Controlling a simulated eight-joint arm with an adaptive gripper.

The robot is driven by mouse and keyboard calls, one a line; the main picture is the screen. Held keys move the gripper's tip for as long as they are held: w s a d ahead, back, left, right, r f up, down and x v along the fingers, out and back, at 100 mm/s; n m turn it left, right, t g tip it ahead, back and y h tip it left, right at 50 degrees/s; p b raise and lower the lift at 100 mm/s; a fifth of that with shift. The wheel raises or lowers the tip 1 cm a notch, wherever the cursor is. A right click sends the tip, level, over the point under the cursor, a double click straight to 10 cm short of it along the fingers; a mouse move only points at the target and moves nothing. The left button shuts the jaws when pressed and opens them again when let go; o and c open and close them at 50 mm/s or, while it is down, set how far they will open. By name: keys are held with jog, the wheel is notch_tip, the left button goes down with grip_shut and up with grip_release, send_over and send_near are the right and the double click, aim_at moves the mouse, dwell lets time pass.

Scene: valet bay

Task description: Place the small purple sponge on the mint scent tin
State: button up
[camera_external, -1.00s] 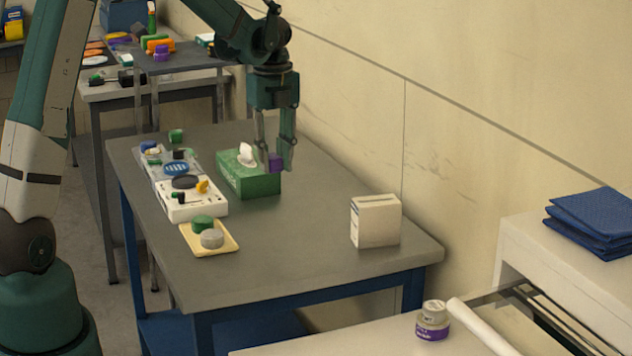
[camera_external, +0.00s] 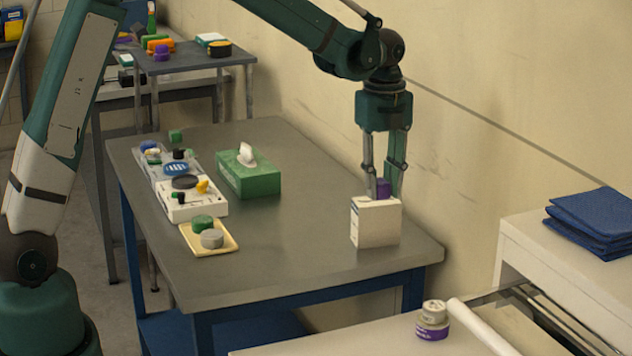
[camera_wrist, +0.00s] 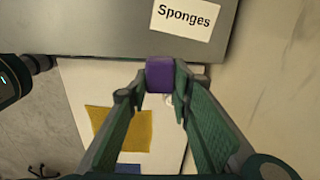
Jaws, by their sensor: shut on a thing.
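The small purple sponge (camera_external: 383,188) is between the fingers of my gripper (camera_external: 384,190), which is shut on it. It hangs by the top of the white box at the table's right end, which partly hides it. The wrist view shows the sponge (camera_wrist: 160,75) between both fingertips. No mint label is readable, so I cannot tell which item is the mint scent tin. A green round item (camera_external: 202,223) and a grey round item (camera_external: 212,239) sit on a pale yellow tray (camera_external: 193,246), well left of my gripper.
The white box (camera_external: 375,222) stands upright near the table's right edge. A green tissue box (camera_external: 248,178) and a white organiser (camera_external: 190,208) with small items are farther left. A purple-labelled jar (camera_external: 432,322) stands on the front surface. The table's middle is clear.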

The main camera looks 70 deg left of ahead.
jog(key=w+d+b, duration=0.1)
jog(key=w+d, duration=0.2)
jog(key=d, duration=0.6)
jog(key=w+d, duration=0.2)
jog(key=d, duration=0.7)
notch_tip(320, 180, down, 9)
jog(key=shift+w, duration=0.15)
jog(key=shift+f, duration=0.15)
send_over(437, 307)
jog(key=shift+f+b, duration=0.3)
jog(key=shift+f, duration=2.75)
jog(key=shift+f, duration=1.9)
jog(key=shift+f+b, duration=0.15)
jog(key=shift+b, duration=0.15)
